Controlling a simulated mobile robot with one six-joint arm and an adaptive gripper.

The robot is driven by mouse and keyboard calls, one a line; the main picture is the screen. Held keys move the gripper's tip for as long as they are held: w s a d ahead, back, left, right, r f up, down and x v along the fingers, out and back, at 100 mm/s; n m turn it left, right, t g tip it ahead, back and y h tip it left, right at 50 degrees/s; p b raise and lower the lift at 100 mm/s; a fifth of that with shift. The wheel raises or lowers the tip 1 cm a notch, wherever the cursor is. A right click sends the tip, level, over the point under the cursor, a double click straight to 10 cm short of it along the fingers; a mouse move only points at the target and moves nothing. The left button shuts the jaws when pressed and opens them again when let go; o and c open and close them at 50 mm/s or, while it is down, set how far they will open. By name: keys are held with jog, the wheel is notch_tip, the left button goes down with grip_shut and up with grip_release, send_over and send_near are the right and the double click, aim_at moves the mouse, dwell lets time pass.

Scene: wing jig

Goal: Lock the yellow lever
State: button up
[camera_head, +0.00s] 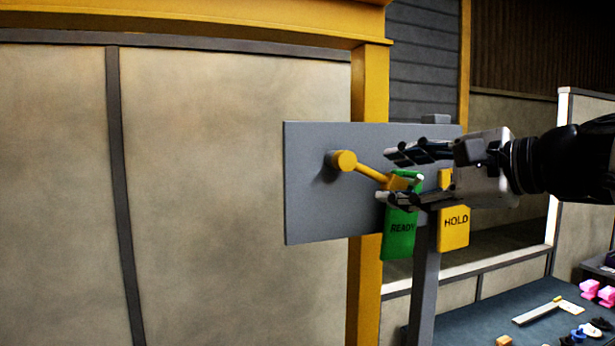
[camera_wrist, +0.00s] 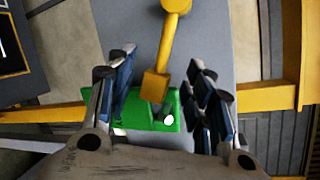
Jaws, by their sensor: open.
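The yellow lever (camera_head: 371,174) is mounted on a grey panel (camera_head: 315,210). Its round pivot is at the left and its arm slopes down to the right, ending in a block over the green READY tag (camera_head: 400,233). The yellow HOLD tag (camera_head: 454,228) hangs to the right. My gripper (camera_head: 398,175) reaches in from the right and is open, its fingers above and below the lever's end. In the wrist view the lever (camera_wrist: 157,85) has its end block between my open fingers (camera_wrist: 160,90), with gaps on both sides. The green tag (camera_wrist: 140,112) lies behind it.
A grey post (camera_head: 424,285) carries the panel, beside a yellow column (camera_head: 368,290). A dark table (camera_head: 470,328) at the lower right holds a light angled part (camera_head: 540,311) and several small coloured pieces, including pink ones (camera_head: 607,295). Free room lies in front of the panel.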

aim_at(385, 180)
jog(key=shift+x, duration=2.05)
jog(key=shift+a, duration=0.1)
jog(key=shift+c, duration=0.3)
grip_shut()
